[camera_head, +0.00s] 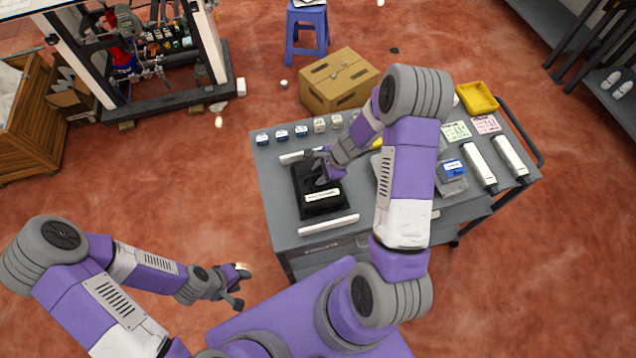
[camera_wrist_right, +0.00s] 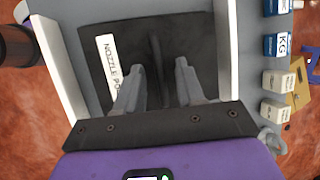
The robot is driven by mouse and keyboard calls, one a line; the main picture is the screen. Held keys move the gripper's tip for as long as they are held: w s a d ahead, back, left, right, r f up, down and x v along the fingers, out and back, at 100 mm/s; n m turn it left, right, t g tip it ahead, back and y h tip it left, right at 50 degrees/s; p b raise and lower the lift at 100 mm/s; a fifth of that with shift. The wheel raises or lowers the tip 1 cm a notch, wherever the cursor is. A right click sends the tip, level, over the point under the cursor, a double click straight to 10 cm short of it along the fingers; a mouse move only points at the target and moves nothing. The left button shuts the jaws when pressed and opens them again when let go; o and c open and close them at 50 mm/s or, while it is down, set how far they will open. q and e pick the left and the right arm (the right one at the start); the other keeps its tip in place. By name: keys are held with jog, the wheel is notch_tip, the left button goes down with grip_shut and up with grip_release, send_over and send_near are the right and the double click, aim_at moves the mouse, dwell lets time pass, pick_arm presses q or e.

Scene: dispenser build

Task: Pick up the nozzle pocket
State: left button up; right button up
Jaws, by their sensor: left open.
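The nozzle pocket (camera_head: 305,192) is a black, flat piece with a white label, lying on the grey cart top. In the right wrist view the nozzle pocket (camera_wrist_right: 200,40) fills the space ahead, its label at the left and a thin upright black ridge near its middle. My right gripper (camera_head: 318,168) is over the pocket. In the wrist view the right gripper (camera_wrist_right: 160,70) has its fingers apart, one on each side of the ridge, with gaps showing. My left gripper (camera_head: 242,286) is open and empty, off the cart's front left.
White bars (camera_head: 329,225) flank the pocket. Several small labelled boxes (camera_head: 301,131) line the cart's back edge. White tubes (camera_head: 480,165) and a yellow tray (camera_head: 477,97) are at the right. A cardboard box (camera_head: 338,80) stands behind the cart (camera_head: 275,205).

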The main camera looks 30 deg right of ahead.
grip_shut()
dwell(1.2)
